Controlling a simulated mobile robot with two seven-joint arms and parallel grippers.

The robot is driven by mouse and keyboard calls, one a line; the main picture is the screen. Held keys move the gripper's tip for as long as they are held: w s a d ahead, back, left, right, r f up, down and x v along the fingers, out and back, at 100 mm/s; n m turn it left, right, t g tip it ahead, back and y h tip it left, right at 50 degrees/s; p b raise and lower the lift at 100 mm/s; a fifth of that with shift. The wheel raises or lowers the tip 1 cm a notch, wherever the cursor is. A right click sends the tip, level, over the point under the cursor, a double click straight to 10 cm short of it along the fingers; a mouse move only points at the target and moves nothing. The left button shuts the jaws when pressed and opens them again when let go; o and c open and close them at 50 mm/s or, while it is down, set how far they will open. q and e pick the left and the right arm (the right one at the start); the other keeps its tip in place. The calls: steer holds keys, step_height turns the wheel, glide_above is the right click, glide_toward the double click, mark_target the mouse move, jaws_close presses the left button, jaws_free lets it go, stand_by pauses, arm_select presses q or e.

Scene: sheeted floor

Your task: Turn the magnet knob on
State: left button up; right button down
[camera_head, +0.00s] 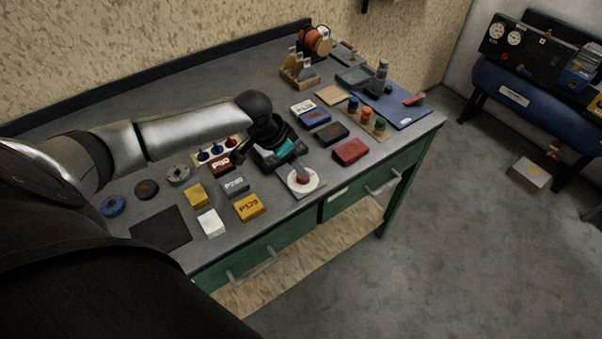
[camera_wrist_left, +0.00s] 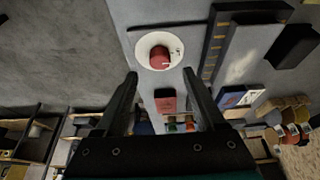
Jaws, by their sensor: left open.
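The magnet knob (camera_head: 303,179) is a small red knob on a round white dial, set on a grey plate near the front edge of the workbench. In the left wrist view the red knob (camera_wrist_left: 160,56) stands in the middle of its white disc, with small dark marks to its right. My left gripper (camera_head: 303,172) is open above the knob in the head view. In the left wrist view its two fingertips (camera_wrist_left: 160,74) are spread apart, with the knob showing just beyond the gap between them. Nothing is held. My right gripper is not in view.
The bench (camera_head: 330,195) holds sanding blocks, including an orange one (camera_head: 249,207) left of the knob and a red box (camera_head: 350,151) to its right. Open floor lies in front.

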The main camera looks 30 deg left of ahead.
arm_select(q)
steer(key=shift+b+x, duration=0.5)
steer(key=shift+x, duration=2.2)
jaws_close()
